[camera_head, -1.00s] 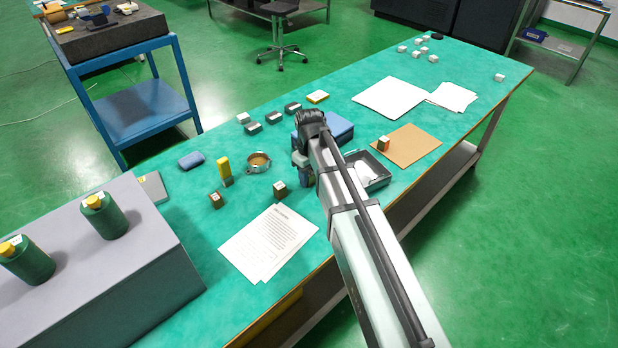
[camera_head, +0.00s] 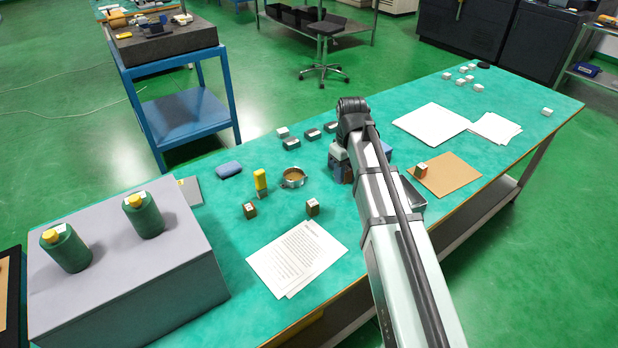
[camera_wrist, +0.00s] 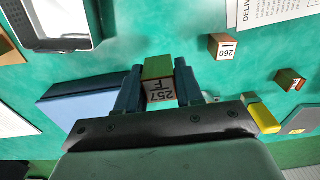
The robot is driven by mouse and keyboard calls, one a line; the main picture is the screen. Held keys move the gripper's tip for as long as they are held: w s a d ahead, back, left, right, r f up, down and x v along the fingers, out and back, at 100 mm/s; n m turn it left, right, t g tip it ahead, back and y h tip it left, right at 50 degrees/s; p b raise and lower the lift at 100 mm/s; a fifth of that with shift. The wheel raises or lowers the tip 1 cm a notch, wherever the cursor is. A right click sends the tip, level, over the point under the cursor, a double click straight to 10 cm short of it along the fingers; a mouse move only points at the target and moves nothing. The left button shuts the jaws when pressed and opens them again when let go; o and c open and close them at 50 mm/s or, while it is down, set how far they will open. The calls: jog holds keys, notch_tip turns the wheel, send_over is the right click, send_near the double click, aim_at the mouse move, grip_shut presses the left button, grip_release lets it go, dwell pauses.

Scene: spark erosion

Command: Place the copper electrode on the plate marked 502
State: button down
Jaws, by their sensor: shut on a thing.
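My gripper (camera_wrist: 160,92) is shut on a small block (camera_wrist: 160,92) with a white label reading 257 and F; its upper face looks olive and its side brown, so it may be the copper electrode. In the head view my gripper (camera_head: 341,165) is partly hidden by my arm, above the bench beside a blue box, and the held block cannot be made out. Several small dark plates with pale labels lie at the bench's far edge, among them one plate (camera_head: 290,143) and another (camera_head: 312,134). Their numbers are too small to read, so I cannot tell which is 502.
Similar blocks stand near the papers (camera_head: 297,258); one (camera_wrist: 223,47) reads 260. A metal ring (camera_head: 292,178), a yellow-topped item (camera_head: 260,182) and a blue pad (camera_head: 229,169) are left of my arm. A blue box (camera_wrist: 85,100) and a tray (camera_wrist: 92,28) are close to my gripper.

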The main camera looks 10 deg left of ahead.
jog(key=shift+r, duration=0.2)
jog(key=shift+s+a, duration=0.1)
jog(key=shift+a, duration=0.15)
jog(key=s+a+n, duration=0.1)
jog(key=s+a, duration=0.1)
jog(key=a, duration=0.5)
jog(key=s+a+n, duration=0.2)
jog(key=s+a, duration=0.1)
jog(key=a, duration=0.5)
jog(key=r, duration=0.2)
send_over(186, 190)
jog(key=m, duration=0.3)
jog(key=shift+d+f, duration=0.1)
jog(key=shift+f, duration=0.1)
jog(key=shift+f, duration=4.85)
jog(key=shift+f, duration=0.1)
